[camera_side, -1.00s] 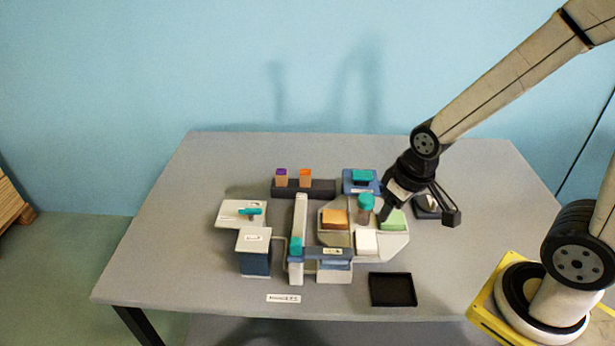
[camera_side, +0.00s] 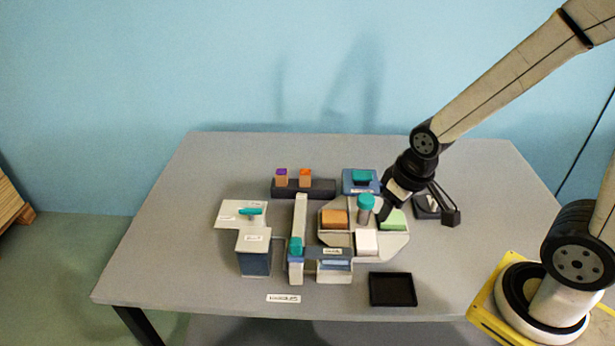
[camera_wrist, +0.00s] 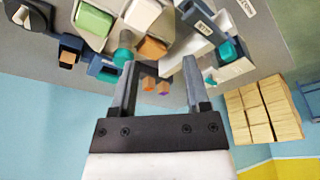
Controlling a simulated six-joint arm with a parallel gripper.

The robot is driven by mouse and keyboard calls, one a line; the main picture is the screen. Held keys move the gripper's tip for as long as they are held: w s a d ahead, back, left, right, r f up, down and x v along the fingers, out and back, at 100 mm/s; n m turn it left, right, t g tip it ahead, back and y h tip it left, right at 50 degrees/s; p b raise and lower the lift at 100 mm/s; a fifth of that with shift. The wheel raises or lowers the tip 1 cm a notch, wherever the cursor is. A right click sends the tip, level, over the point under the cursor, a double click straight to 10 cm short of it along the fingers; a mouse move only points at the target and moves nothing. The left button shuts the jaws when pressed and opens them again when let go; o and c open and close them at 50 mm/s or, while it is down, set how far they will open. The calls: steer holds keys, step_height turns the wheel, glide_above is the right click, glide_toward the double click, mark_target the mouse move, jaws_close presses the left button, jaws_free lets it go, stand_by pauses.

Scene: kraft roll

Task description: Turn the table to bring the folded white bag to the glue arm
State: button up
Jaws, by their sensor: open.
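The turning table is a pale, many-sided tray (camera_side: 396,246) with compartments and a teal-topped post (camera_side: 365,205) standing up from it. The folded white bag (camera_side: 367,242) lies in its front compartment; a white piece (camera_wrist: 143,12) also shows in the wrist view. An orange-brown block (camera_side: 334,218) lies at left and a green one (camera_side: 394,219) at right. The glue arm appears to be the long white bar (camera_side: 300,220) left of the tray, with a teal piece at its front end. My gripper (camera_side: 386,214) is open above the tray's right side, near the post and green block; contact is unclear.
A dark rack (camera_side: 318,189) with orange-topped and purple-topped pieces stands behind. A blue box (camera_side: 359,186) with a teal top stands behind the tray. A black empty tray (camera_side: 392,289) lies in front. White and blue stations (camera_side: 254,260) stand at left. The table's outer left is clear.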

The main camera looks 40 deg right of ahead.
steer(key=o, duration=0.4)
steer(key=shift+w, duration=0.1)
steer(key=m+g, duration=0.2)
steer(key=m, duration=1.5)
glide_above(366, 198)
steer(key=f, duration=0.3)
steer(key=shift+s+a, duration=0.15)
steer(key=shift+s, duration=0.05)
steer(key=shift+w+d+f+m+g, duration=0.1)
steer(key=shift+w+d+m+g, duration=0.2)
steer(key=shift+m, duration=0.2)
steer(key=shift+s, duration=0.1)
steer(key=shift+f, duration=3.9)
